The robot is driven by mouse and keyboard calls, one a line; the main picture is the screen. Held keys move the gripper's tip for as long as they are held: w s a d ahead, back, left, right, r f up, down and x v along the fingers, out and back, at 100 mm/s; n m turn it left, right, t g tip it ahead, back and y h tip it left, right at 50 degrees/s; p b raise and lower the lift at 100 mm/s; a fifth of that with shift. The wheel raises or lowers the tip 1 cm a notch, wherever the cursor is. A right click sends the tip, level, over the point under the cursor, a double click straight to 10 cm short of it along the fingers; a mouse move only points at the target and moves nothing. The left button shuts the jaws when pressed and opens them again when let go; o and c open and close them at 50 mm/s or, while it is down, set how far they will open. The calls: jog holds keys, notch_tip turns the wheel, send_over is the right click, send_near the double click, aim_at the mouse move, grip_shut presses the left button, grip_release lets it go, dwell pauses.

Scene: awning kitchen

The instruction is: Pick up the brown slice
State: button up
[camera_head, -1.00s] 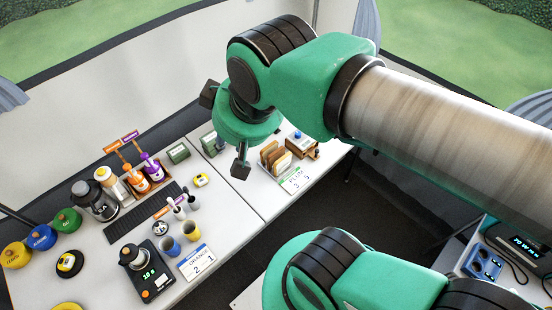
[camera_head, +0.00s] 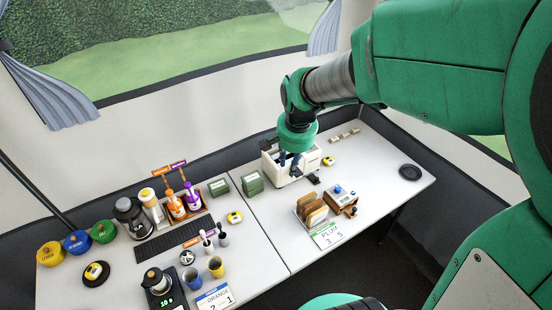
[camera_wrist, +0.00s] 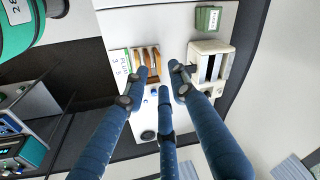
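Several brown and tan slices (camera_head: 313,211) stand upright in a rack on the right-hand table. They also show in the wrist view (camera_wrist: 147,62), left of centre, but I cannot tell their shades apart clearly. The slices and the toaster lie beyond the fingertips.
A wooden box with a blue knob (camera_head: 341,197) stands right of the slices, and a PLUM card (camera_head: 328,236) lies before them. Green boxes (camera_head: 252,183) stand left of the toaster. A black disc (camera_head: 411,172) lies far right. The tabletop between is clear.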

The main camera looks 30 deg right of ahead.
jog(key=w+d+f+m+g, duration=0.15)
jog(key=d+f+m, duration=0.25)
jog(key=d+f, duration=0.55)
jog(key=m, duration=0.4)
send_over(314, 204)
notch_tip(314, 204, down, 10)
jog(key=shift+f+g+y+p, duration=0.15)
jog(key=shift+g+y+p, duration=0.2)
jog(key=shift+y+p, duration=0.05)
jog(key=shift+f+b, duration=0.6)
jog(key=shift+f, duration=3.55)
jog(key=shift+f+b, duration=0.4)
jog(key=shift+f, duration=2.35)
